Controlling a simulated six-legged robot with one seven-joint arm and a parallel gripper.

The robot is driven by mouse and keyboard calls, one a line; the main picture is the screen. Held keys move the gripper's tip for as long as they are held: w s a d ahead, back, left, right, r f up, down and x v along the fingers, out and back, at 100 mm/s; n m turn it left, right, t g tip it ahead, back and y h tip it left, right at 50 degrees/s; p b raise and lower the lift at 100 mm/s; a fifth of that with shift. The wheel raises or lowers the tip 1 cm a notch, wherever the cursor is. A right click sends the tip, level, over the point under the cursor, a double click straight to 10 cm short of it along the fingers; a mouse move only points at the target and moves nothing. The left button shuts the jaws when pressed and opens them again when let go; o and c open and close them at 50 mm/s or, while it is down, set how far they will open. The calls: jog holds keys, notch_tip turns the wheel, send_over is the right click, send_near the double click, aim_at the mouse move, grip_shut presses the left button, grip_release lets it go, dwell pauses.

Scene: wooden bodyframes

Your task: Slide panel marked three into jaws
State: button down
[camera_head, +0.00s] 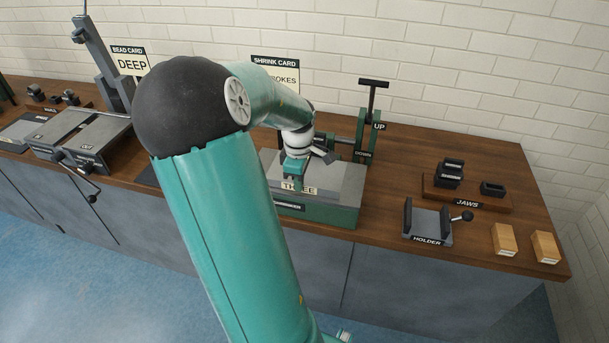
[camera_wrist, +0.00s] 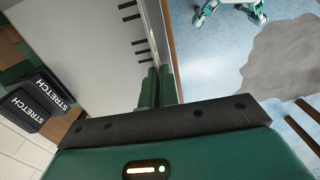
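The panel marked three (camera_head: 345,180) is a flat grey sheet lying level over the front of a green machine (camera_head: 335,214). Its "THREE" label faces front. My gripper (camera_head: 294,181) is at the panel's front edge, by the label. In the wrist view my gripper's green fingers (camera_wrist: 158,88) are close together on the edge of the panel (camera_wrist: 95,38), which has short black marks along that edge. Two black jaw blocks (camera_wrist: 42,98) marked STRETCH stand beside the panel in the wrist view.
The machine's lever (camera_head: 372,100) stands upright, beside the "UP" mark. A rack marked JAWS (camera_head: 468,200) holds dark blocks at right. A grey holder (camera_head: 428,222) and two wooden blocks (camera_head: 504,240) are near the front edge. Another bench tool (camera_head: 85,140) stands at left.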

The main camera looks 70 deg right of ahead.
jog(key=shift+w+d, duration=0.1)
jog(key=shift+d, duration=0.8)
jog(key=shift+d, duration=0.35)
jog(key=shift+w+d, duration=0.2)
jog(key=shift+d, duration=0.45)
jog(key=shift+d, duration=0.35)
jog(key=shift+w+d, duration=0.1)
jog(key=shift+d, duration=0.3)
jog(key=c, duration=1)
grip_release()
jog(key=shift+c, duration=0.2)
